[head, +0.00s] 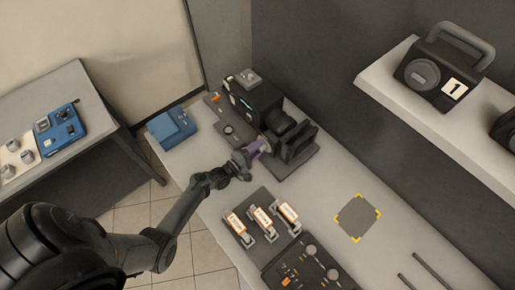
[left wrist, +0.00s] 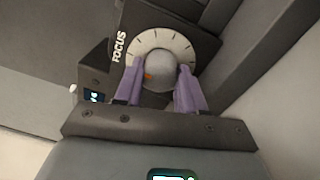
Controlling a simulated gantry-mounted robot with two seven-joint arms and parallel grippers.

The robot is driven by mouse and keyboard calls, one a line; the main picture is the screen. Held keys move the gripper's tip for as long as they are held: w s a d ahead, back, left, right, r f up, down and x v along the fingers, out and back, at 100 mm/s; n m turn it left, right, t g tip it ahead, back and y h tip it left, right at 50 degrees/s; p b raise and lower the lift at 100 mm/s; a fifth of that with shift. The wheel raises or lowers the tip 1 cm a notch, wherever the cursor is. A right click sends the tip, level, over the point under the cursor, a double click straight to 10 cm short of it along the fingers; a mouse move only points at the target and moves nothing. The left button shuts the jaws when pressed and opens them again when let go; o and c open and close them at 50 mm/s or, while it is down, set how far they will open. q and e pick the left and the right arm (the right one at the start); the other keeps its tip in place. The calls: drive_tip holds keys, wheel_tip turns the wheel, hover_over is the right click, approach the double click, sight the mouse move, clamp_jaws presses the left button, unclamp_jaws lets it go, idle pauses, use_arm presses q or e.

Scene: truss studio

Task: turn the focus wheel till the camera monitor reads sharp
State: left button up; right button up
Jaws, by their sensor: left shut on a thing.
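The focus wheel (left wrist: 187,49) shows in the left wrist view as a pale dial with dark tick marks, beside the word FOCUS. Its round grey knob (left wrist: 160,71) has an orange mark at its left side. My left gripper (left wrist: 160,90) has its purple fingers closed on either side of the knob. In the head view my left gripper (head: 257,148) is at the front of the black camera (head: 263,98), and the wheel is mostly hidden there. A small lit display (left wrist: 95,96) sits left of the wheel in the left wrist view; its reading is too small to tell. My right gripper is not in view.
A blue box (head: 171,127) stands left of the camera. Several orange-and-white labelled items (head: 262,217) and a dark control panel (head: 305,266) lie nearer on the bench. A yellow-cornered grey square (head: 357,217) is at right. A wall shelf (head: 440,128) holds a device numbered 1 (head: 440,70).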

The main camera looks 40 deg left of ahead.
use_arm(q)
drive_tip(key=m, duration=0.4)
drive_tip(key=shift+m, duration=0.4)
drive_tip(key=shift+m+h, duration=0.3)
drive_tip(key=shift+m, duration=1.2)
drive_tip(key=shift+r, duration=0.1)
drive_tip(key=o, duration=1.1)
drive_tip(key=shift+c, duration=0.2)
drive_tip(key=s, duration=0.3)
drive_tip(key=s+a, duration=0.1)
drive_tip(key=s, duration=0.3)
drive_tip(key=s+a+b, duration=0.1)
drive_tip(key=s, duration=0.2)
drive_tip(key=shift+s+f, duration=0.2)
drive_tip(key=shift+s, duration=0.1)
